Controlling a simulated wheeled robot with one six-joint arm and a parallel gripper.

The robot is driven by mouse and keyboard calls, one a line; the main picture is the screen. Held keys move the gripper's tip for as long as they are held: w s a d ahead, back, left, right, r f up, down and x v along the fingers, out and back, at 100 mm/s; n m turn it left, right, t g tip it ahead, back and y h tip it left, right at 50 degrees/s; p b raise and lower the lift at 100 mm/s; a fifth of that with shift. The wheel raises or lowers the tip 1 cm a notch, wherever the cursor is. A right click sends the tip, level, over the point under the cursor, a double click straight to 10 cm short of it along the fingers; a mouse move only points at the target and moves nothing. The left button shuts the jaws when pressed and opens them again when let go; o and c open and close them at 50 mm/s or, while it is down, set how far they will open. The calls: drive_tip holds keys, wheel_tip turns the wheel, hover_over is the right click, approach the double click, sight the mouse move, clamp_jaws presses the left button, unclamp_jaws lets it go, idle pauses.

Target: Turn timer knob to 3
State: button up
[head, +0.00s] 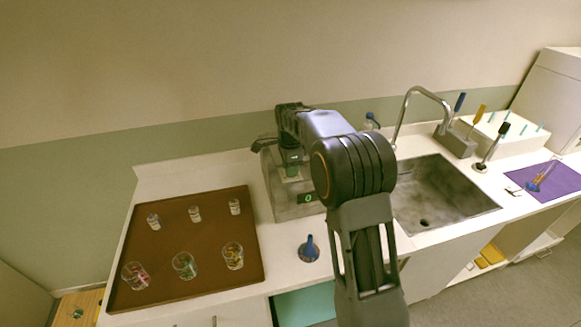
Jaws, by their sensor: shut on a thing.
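A grey box-shaped machine (281,207) stands on the white counter right of the brown tray. Its small green display (307,197) on the front reads 0. My arm reaches over the machine from the front right and bends down at its top. My gripper (291,165) is at the upper part of the machine, small and partly hidden by my wrist. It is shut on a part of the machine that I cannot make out. The timer knob and its markings cannot be made out; my arm covers the machine's right side.
The brown tray (195,290) holds several small glass vessels. A blue-topped flask (309,249) stands in front of the machine. A sink (436,197) with a tall tap (408,106) lies right of my arm. A purple mat (549,181) is at the far right.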

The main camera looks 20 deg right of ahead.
drive_tip(key=m, duration=0.3)
drive_tip(key=shift+m, duration=2.1)
drive_tip(key=o, duration=0.9)
drive_tip(key=shift+r, duration=0.15)
wheel_tip(320, 180, up, 14)
drive_tip(key=shift+f, duration=0.2)
